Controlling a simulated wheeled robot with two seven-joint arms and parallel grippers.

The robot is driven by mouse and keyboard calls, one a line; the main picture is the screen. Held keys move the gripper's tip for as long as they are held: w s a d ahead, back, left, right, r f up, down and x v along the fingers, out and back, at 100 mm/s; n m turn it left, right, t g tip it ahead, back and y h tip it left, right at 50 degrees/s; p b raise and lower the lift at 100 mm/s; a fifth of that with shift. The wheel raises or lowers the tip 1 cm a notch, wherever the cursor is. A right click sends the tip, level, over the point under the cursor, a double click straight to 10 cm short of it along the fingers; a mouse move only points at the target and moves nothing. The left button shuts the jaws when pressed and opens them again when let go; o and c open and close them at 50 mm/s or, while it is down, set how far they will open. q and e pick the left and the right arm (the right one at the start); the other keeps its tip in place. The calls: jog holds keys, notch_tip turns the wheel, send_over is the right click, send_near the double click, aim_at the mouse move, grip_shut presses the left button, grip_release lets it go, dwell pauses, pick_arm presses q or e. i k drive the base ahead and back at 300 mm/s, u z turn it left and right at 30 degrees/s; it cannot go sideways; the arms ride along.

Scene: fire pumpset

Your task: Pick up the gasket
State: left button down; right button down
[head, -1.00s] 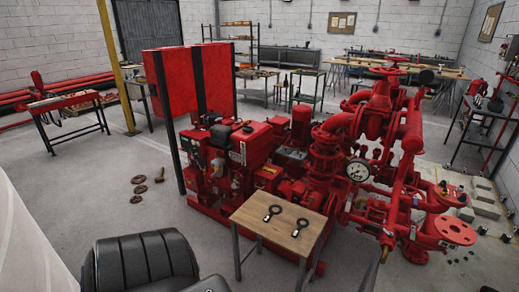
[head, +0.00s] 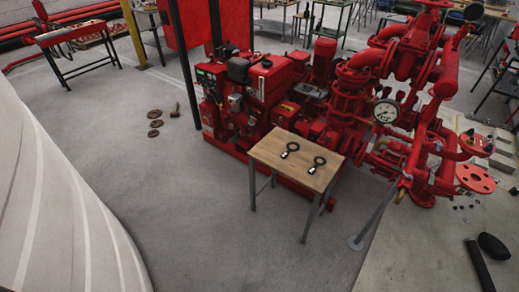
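Two black rings, each with a short tab, lie flat and apart on a small wooden-topped table in the head view. The left ring (head: 290,150) is near the middle of the top, and the right ring (head: 317,164) is closer to its right side. They look like gaskets, but I cannot tell which one the task names. The small table (head: 277,165) stands in front of the red pumpset (head: 330,105). Neither of my grippers is in view.
Several brown rings (head: 155,123) lie on the floor at left. A large white striped surface (head: 60,190) fills the left edge. A grey slanted post (head: 375,215) stands right of the small table. Dark objects (head: 480,265) are at lower right. The floor before the table is clear.

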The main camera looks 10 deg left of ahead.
aim_at(284, 155)
jog(key=z, duration=0.7)
jog(key=i, duration=0.5)
jog(key=z, duration=0.5)
